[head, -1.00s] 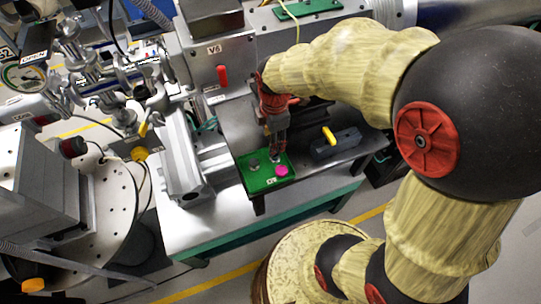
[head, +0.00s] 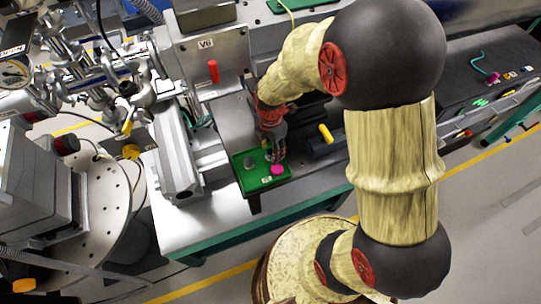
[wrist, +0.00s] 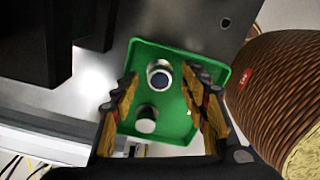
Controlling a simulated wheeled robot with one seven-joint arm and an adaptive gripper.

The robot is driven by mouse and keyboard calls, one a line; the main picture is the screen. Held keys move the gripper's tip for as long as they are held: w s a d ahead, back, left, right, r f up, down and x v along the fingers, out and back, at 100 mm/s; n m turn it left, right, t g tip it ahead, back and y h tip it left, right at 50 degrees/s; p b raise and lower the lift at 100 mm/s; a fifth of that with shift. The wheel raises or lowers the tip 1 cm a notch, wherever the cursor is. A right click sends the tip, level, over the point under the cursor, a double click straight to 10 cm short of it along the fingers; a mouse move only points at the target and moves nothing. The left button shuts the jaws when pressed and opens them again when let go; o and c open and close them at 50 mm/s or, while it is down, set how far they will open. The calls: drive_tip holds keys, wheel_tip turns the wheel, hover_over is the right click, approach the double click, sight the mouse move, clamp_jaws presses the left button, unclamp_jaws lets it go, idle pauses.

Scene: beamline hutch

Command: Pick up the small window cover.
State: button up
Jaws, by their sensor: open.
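A green tray (head: 251,181) sits on the bench's front part and also shows in the wrist view (wrist: 181,131). It bears a grey round piece (head: 249,162) and a magenta round piece (head: 278,169). In the wrist view, a pale round piece with a dark middle (wrist: 159,75) and a silvery one (wrist: 146,119) stand on it. I cannot tell for sure which is the small window cover. The magenta piece does not show in the wrist view. My gripper (head: 275,155) is open over the tray; it also shows in the wrist view (wrist: 163,105), its fingers either side of the two pieces.
A dark block with a yellow handle (head: 326,134) lies right of the tray. Behind it stands a metal housing with a red handle (head: 212,71). A round perforated table (head: 107,212) is at the left. A dark bench (head: 505,50) with small parts is at the right.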

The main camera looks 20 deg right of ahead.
drive_tip(key=shift+f, duration=0.1)
drive_tip(key=shift+c, duration=1.4)
clamp_jaws()
